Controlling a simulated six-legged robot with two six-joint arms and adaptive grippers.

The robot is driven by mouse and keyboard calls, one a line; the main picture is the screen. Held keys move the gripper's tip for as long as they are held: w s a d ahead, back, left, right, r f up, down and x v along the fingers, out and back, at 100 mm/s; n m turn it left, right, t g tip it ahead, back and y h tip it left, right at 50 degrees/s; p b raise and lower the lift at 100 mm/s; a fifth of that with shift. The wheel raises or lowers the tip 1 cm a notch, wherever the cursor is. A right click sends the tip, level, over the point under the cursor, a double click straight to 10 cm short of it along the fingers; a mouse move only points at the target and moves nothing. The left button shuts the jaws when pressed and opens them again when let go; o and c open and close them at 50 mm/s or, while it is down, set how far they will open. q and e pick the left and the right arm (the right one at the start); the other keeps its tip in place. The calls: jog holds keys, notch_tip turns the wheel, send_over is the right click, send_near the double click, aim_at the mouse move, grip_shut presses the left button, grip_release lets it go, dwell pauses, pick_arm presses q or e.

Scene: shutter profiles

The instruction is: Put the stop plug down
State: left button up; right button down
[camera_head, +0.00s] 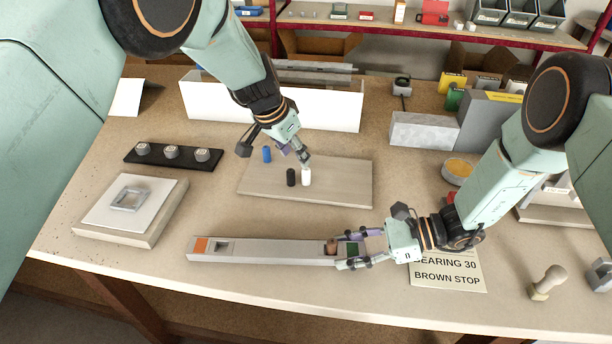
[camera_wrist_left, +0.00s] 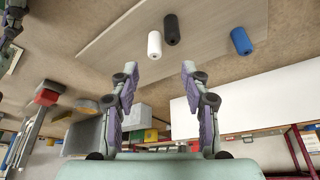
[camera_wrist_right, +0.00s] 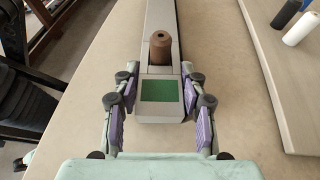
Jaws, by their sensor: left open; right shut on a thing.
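A brown stop plug (camera_head: 331,247) stands upright at the right end of the long grey profile (camera_head: 280,251); it also shows in the right wrist view (camera_wrist_right: 160,48). White (camera_head: 306,177), black (camera_head: 291,177) and blue (camera_head: 267,154) plugs stand on the pale board (camera_head: 345,184). My left gripper (camera_head: 306,161) is open and empty, just above and behind the white plug; in the left wrist view the white plug (camera_wrist_left: 154,45) is clear of its fingers. My right gripper (camera_head: 341,251) is shut on the profile's green-marked end (camera_wrist_right: 162,91), with a finger on either side.
A black rail with several grey pieces (camera_head: 172,155) and a square fixture (camera_head: 130,201) stand at left. A white box (camera_head: 335,105) stands behind the board. A stamp-like tool (camera_head: 547,283) is at right.

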aim_at(305, 170)
pick_arm(q)
jog(key=shift+d+x, duration=0.2)
jog(key=shift+x, duration=1.45)
jog(key=shift+d+x, duration=0.15)
jog(key=shift+x, duration=1.45)
jog(key=shift+s, duration=0.15)
jog(key=shift+c, duration=0.3)
jog(key=shift+r, duration=0.1)
grip_shut()
notch_tip(305, 170, up, 10)
